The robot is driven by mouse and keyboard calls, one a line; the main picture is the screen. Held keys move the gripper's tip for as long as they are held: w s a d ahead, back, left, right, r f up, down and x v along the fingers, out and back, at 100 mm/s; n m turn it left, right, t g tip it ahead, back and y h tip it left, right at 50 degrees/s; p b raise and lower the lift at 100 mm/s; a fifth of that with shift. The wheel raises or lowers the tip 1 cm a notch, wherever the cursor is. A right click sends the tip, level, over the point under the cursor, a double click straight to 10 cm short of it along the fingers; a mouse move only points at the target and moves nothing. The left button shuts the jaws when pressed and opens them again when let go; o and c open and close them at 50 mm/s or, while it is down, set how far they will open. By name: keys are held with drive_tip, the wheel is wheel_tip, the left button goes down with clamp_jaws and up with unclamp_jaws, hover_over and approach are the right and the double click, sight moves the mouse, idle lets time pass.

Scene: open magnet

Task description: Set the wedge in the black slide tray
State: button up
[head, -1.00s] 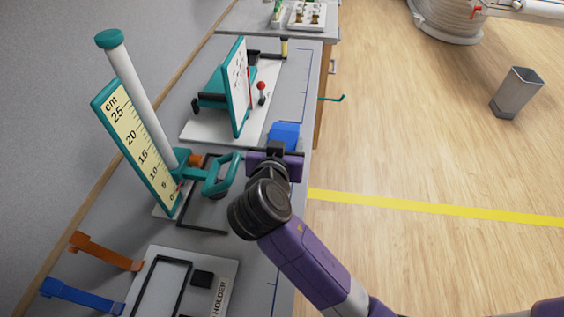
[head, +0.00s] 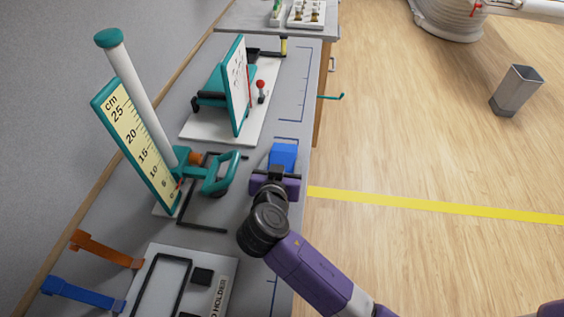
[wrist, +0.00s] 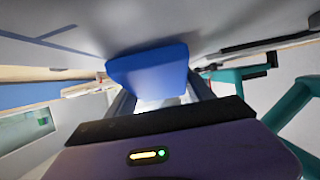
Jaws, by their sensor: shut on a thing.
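The wedge is a blue block (head: 284,155), held at the far end of my gripper (head: 278,172) over the right part of the grey bench. In the wrist view the blue block (wrist: 150,72) sits between the two fingers of my gripper (wrist: 160,98), which is shut on it. Its underside and any contact with the bench are hidden. A thin black rectangular frame (head: 203,228) lies left of my gripper, partly behind the teal handle. Another black frame (head: 154,288) lies on a white holder board at the lower left. I cannot tell which is the slide tray.
A teal device with a yellow ruler (head: 138,145) and a teal handle (head: 221,178) stands close left of my gripper. A white board with a teal panel (head: 238,85) stands beyond. Orange (head: 105,250) and blue (head: 82,295) straps lie at the lower left. The bench's right edge is near.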

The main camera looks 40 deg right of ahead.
drive_tip(key=o, duration=1.3)
drive_tip(key=shift+f, duration=0.1)
drive_tip(key=shift+o, duration=0.2)
drive_tip(key=shift+r, duration=0.25)
drive_tip(key=b+v, duration=0.1)
drive_tip(key=v, duration=1.1)
